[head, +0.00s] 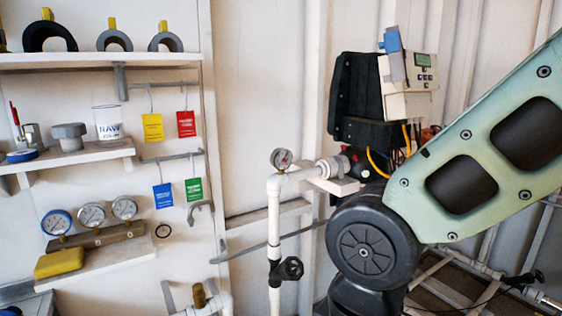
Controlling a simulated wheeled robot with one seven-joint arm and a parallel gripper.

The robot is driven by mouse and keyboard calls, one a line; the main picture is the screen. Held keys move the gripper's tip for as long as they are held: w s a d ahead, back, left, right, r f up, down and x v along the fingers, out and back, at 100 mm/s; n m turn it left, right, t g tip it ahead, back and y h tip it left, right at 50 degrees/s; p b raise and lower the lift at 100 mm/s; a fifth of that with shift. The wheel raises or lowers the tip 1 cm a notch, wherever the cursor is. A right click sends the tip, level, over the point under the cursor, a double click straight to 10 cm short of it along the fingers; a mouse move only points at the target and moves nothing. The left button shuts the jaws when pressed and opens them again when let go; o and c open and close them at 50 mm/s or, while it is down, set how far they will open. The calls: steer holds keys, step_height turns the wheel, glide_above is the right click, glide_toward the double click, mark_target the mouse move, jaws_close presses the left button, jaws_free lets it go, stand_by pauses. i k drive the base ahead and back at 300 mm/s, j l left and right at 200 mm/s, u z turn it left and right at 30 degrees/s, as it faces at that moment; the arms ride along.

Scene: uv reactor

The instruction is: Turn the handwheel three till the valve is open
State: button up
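A small black handwheel (290,268) sits on a valve on the white vertical pipe (274,225), low in the middle of the head view. I see no number on it, so I cannot tell whether it is handwheel three. I cannot tell from its look whether the valve is open. My green and black arm fills the right side and hides part of what stands behind it. My gripper does not show.
A round gauge (281,159) tops the pipe. A grey control box (407,85) with a small screen and black housing stands behind my arm. At left, shelves (100,60) hold clamps, gauges and a white cup (108,122); coloured tags (186,124) hang beside them.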

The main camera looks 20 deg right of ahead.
mark_target(540, 276)
steer(key=z, duration=1.95)
steer(key=i+u, duration=0.15)
steer(key=u, duration=0.2)
steer(key=i+l+u, duration=0.1)
steer(key=u, duration=0.25)
steer(key=i+l+u, duration=0.1)
steer(key=u, duration=0.2)
steer(key=i+l+u, duration=0.25)
steer(key=i+l, duration=0.15)
steer(key=l, duration=0.25)
steer(key=i+l+u, duration=0.1)
steer(key=l, duration=0.25)
steer(key=i+l+u, duration=0.25)
steer(key=i+l, duration=0.15)
steer(key=l, duration=0.35)
steer(key=i+l, duration=0.15)
steer(key=l, duration=0.2)
steer(key=i+l, duration=0.1)
steer(key=l, duration=0.25)
steer(key=i+l, duration=0.15)
steer(key=l, duration=0.2)
